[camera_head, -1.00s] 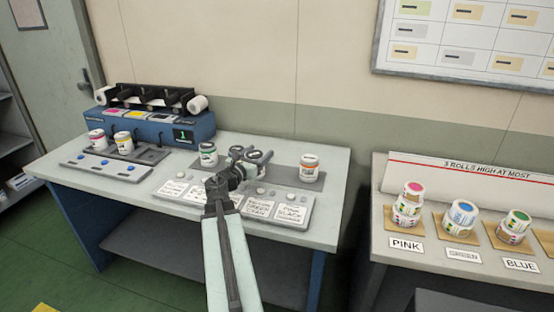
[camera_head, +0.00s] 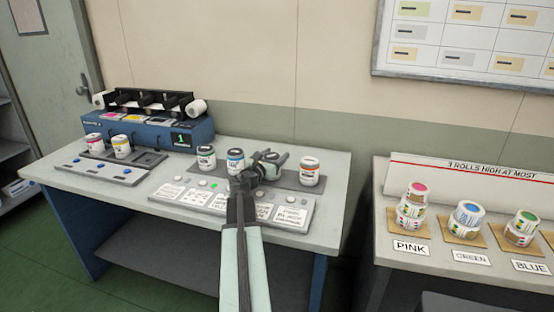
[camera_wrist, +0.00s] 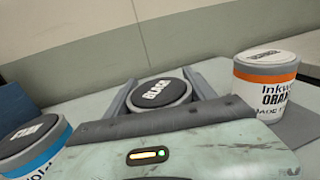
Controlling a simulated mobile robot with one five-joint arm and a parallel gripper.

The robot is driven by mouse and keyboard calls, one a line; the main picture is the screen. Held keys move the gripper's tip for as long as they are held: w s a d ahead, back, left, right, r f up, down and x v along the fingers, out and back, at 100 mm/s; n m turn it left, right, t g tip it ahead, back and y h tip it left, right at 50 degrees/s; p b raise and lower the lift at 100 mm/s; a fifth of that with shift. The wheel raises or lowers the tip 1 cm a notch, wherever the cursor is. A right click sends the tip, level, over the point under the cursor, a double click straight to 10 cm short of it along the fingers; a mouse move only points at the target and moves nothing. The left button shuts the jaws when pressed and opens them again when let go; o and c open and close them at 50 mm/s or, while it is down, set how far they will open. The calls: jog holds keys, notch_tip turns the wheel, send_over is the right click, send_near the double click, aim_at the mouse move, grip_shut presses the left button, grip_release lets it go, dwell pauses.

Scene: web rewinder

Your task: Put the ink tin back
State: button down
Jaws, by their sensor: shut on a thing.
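My gripper (camera_head: 268,161) is over the right part of the grey strip on the bench, between two standing tins. It is shut on a tin with a dark lid marked BLACK (camera_wrist: 161,91), which sits between the fingers in the wrist view. I cannot tell whether this tin touches the strip. A blue-banded tin (camera_head: 235,160) stands to its left; it also shows in the wrist view (camera_wrist: 34,148). An orange-banded tin (camera_head: 309,171) stands to its right, and in the wrist view (camera_wrist: 265,82). A further tin (camera_head: 206,158) stands at the strip's left.
A sloped label panel (camera_head: 232,203) with a green light lies in front of the strip. A blue printer unit (camera_head: 150,131) and two tins, pink-banded (camera_head: 94,144) and yellow-banded (camera_head: 121,146), are at the left. A table with stacked rolls (camera_head: 411,207) stands at the right.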

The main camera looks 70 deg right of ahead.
jog(key=shift+c, duration=1.5)
grip_release()
jog(key=shift+r, duration=0.15)
jog(key=a, duration=0.4)
jog(key=w+a, duration=0.1)
jog(key=a, duration=0.7)
jog(key=shift+w, duration=0.3)
